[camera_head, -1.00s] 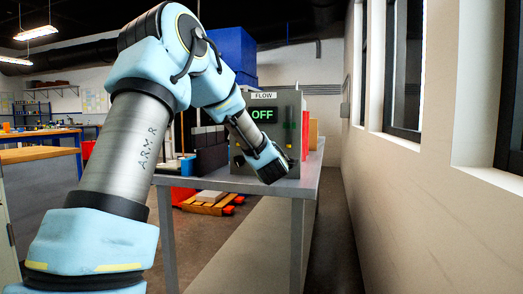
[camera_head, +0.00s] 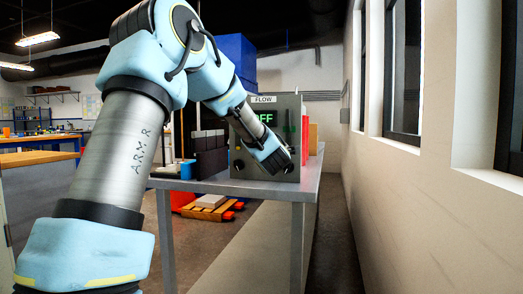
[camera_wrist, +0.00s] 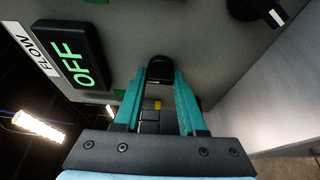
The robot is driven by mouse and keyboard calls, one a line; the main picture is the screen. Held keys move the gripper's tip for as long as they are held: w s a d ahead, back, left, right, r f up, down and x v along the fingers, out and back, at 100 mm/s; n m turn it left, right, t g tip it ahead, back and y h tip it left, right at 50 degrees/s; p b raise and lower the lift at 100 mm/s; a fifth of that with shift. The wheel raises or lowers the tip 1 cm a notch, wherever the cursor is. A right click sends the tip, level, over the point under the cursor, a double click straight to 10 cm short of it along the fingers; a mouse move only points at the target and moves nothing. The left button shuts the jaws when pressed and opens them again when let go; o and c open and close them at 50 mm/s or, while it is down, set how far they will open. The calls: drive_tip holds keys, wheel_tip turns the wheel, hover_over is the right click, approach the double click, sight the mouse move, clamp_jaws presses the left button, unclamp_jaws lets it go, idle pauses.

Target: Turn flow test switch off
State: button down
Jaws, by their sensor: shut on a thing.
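The grey flow box stands on the table and shows in the head view (camera_head: 277,107), with a "FLOW" label and a green "OFF" display (camera_head: 264,117) partly covered by my arm. In the wrist view the display (camera_wrist: 77,57) reads "OFF" in full. My gripper (camera_wrist: 160,80) has teal fingers that reach up to the box's front panel. They are shut on a small black switch (camera_wrist: 160,67), whose tip shows between the fingertips. In the head view my wrist covers the lower middle of the panel, and the fingers are hard to make out there.
A black knob with a white mark (camera_wrist: 262,10) sits on the panel to the right in the wrist view. The grey table (camera_head: 225,185) carries the box, with dark bins (camera_head: 210,155) on its left. A wall with windows runs along the right.

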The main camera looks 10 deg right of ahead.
drive_tip(key=shift+c, duration=2.4)
unclamp_jaws()
drive_tip(key=s+a, duration=0.1)
drive_tip(key=s, duration=0.9)
drive_tip(key=shift+s, duration=0.4)
drive_tip(key=shift+a, duration=0.1)
